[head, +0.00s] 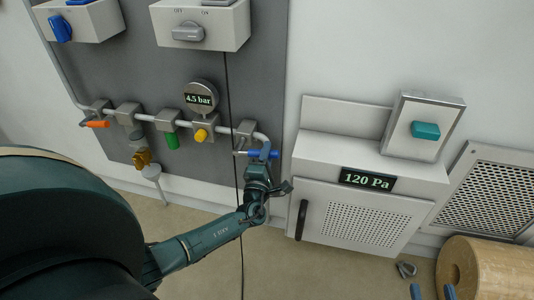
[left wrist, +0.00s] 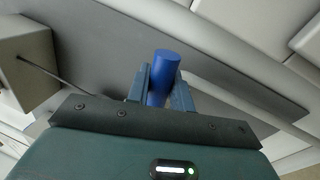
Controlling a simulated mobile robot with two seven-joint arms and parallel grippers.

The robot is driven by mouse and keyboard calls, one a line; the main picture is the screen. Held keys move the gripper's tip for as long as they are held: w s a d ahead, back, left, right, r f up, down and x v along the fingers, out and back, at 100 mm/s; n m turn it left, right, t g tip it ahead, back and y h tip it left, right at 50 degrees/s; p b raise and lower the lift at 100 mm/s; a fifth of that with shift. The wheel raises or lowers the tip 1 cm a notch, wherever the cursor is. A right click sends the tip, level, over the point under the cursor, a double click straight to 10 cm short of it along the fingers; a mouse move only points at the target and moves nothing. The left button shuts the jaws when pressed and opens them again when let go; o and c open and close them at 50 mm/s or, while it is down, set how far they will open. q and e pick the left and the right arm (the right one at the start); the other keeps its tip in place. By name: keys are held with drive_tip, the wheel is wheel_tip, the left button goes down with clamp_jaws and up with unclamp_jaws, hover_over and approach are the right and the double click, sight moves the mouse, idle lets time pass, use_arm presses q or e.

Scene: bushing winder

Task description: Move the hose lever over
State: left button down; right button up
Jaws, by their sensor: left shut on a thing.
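The blue lever (head: 268,154) sits on the valve at the right end of the pipe on the grey panel. It lies roughly along the pipe's line, pointing right. My left gripper (head: 262,157) reaches up to it from below and is shut on it. In the left wrist view the lever shows as a blue cylinder (left wrist: 166,67) between the two fingers (left wrist: 164,88). My right gripper (head: 432,292) shows only as two blue fingertips at the bottom edge, apart, with nothing seen between them.
An orange lever (head: 97,124), a green handle (head: 172,141) and a yellow knob (head: 201,135) sit along the pipe. A gauge (head: 200,97) reads 4.5 bar. A thin dark cable hangs beside my left gripper. A white cabinet (head: 340,220) stands right; a tan roll (head: 485,268) lies lower right.

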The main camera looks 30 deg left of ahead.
use_arm(q)
drive_tip(key=c, duration=1.3)
unclamp_jaws()
drive_tip(key=shift+c, duration=0.2)
drive_tip(key=shift+o, duration=0.3)
use_arm(e)
drive_tip(key=shift+f, duration=0.15)
drive_tip(key=shift+s, duration=0.1)
use_arm(q)
drive_tip(key=shift+s, duration=0.1)
drive_tip(key=p+v, duration=0.2)
drive_tip(key=v, duration=1.1)
drive_tip(key=shift+p, duration=0.35)
use_arm(e)
drive_tip(key=shift+s+d+f+m+g+h, duration=0.15)
drive_tip(key=shift+d+m+g+h, duration=0.3)
drive_tip(key=shift+g+h, duration=0.4)
use_arm(q)
drive_tip(key=shift+f, duration=0.1)
